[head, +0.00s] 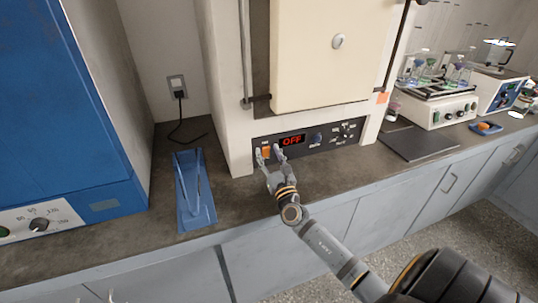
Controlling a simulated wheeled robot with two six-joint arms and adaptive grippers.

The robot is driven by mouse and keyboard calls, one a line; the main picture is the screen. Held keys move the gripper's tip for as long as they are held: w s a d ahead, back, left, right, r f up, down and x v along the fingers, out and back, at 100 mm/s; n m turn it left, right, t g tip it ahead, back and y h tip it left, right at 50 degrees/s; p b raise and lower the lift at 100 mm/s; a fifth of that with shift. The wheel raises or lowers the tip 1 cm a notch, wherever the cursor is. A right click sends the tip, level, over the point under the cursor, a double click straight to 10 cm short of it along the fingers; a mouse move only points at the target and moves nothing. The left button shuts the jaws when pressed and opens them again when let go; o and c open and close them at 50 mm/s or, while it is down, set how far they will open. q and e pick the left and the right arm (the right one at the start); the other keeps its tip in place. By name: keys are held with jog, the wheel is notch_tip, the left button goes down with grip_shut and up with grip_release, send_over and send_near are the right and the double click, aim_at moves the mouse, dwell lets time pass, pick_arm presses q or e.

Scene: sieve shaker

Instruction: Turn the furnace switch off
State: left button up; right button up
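The cream furnace (330,60) stands on the counter, with its door closed. Its dark control panel (330,136) runs along the bottom front. The red display (292,140) reads OFF. The orange switch (266,152) is at the panel's left end and looks lit. My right gripper (269,155) is at this switch, its two fingers apart on either side of it. The fingers partly hide the switch, and I cannot tell whether they touch it. My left gripper is not in view.
A blue oven (60,110) stands further left. A dark flat plate (418,144) and a shaker with flasks (440,108) are on the right. Counter in front of the panel is clear.

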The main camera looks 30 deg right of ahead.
jog(key=shift+s+f, duration=0.1)
jog(key=shift+s, duration=0.05)
jog(key=r+v, duration=0.1)
jog(key=v, duration=0.3)
jog(key=r+v, duration=0.1)
jog(key=v, duration=0.4)
jog(key=s+r+v, duration=0.1)
jog(key=v, duration=0.4)
jog(key=shift+s+a+r, duration=0.1)
jog(key=shift+a+r, duration=0.05)
jog(key=shift+a, duration=0.1)
